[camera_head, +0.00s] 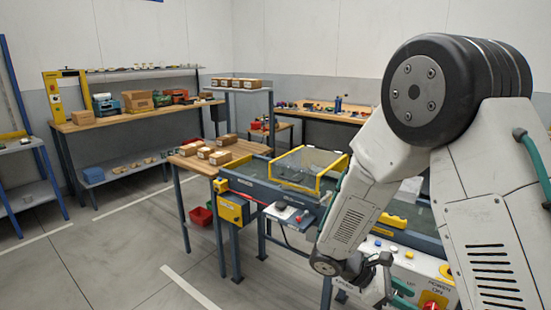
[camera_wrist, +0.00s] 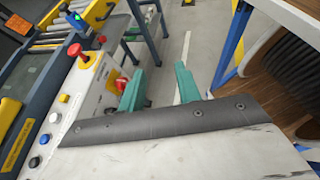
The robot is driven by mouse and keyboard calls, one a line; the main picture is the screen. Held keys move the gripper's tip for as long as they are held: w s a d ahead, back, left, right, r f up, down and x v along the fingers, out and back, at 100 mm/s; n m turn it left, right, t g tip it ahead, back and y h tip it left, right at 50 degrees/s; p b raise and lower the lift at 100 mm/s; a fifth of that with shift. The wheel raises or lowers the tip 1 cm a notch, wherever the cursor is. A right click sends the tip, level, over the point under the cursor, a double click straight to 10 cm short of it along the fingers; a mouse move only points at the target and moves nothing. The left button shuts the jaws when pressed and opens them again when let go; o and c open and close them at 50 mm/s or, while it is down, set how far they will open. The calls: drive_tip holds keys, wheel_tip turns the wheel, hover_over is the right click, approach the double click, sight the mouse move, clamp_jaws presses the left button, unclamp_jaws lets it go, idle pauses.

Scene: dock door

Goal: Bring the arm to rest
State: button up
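My arm fills the right side of the head view, bent down from a large black joint. My gripper (camera_wrist: 159,82) shows in the wrist view as two teal fingers with a clear gap between them. Nothing is held in the gap; grey floor and a white line show through it. In the head view, teal finger parts (camera_head: 402,286) show at the lower edge, in front of a white control panel (camera_head: 408,262). The panel also shows in the wrist view (camera_wrist: 88,98), left of the fingers. Whether a finger touches it, I cannot tell.
The panel carries a red button on yellow (camera_wrist: 89,58) and a red knob (camera_head: 432,300). A conveyor (camera_head: 262,186) with a yellow-framed clear guard (camera_head: 309,168) stands mid-view. A wooden surface with a dark coil (camera_wrist: 285,62) is at right. Floor (camera_head: 120,265) at left is open.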

drive_tip(key=s+a+r+m+t+y, duration=0.3)
drive_tip(key=s+r+m+y, duration=0.9)
drive_tip(key=s+r, duration=0.8)
drive_tip(key=shift+r+m+t, duration=0.4)
drive_tip(key=shift+m+t, duration=0.5)
drive_tip(key=shift+m, duration=0.3)
drive_tip(key=shift+o, duration=0.3)
drive_tip(key=shift+a, duration=0.1)
